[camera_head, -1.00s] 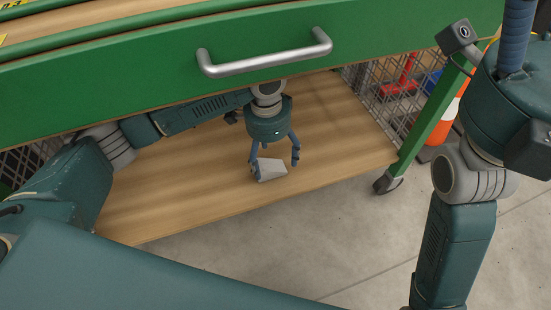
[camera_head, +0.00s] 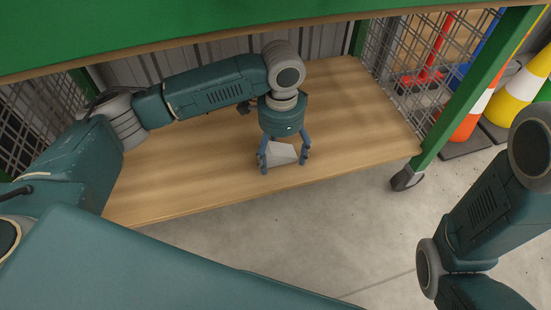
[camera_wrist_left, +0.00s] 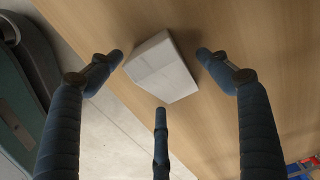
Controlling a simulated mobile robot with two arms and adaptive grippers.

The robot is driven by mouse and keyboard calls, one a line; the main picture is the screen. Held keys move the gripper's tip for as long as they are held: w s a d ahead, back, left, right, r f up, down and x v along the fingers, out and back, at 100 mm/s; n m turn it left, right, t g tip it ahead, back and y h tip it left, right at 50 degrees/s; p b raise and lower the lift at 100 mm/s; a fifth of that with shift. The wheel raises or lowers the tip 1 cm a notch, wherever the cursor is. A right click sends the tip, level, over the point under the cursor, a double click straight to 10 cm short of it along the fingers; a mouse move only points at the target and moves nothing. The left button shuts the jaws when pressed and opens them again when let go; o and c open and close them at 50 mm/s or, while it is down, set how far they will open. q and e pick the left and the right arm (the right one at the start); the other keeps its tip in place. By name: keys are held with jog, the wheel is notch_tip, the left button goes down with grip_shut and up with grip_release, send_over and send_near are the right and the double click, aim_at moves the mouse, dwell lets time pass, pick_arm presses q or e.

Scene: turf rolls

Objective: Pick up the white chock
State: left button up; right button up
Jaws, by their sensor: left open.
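The white chock (camera_head: 282,153) is a pale wedge-like block on the wooden lower shelf (camera_head: 190,180) of the green cart. My left gripper (camera_head: 284,166) is over it, pointing down, with blue fingers spread on both sides of the chock. In the left wrist view the chock (camera_wrist_left: 162,68) lies between the spread fingertips of my left gripper (camera_wrist_left: 159,57), with a gap to the left and right fingers. A third finger is below it in the picture. I cannot tell whether that one touches. My right arm shows at the right, but its gripper is out of view.
The green cart top (camera_head: 200,35) hangs over the shelf and my left arm. Wire mesh (camera_head: 415,70) closes the shelf's right side. A caster (camera_head: 407,178) is at the front right corner. Traffic cones (camera_head: 520,92) stand beyond. Concrete floor (camera_head: 330,225) lies clear in front.

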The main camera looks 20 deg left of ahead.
pick_arm(q)
grip_shut()
dwell(0.4)
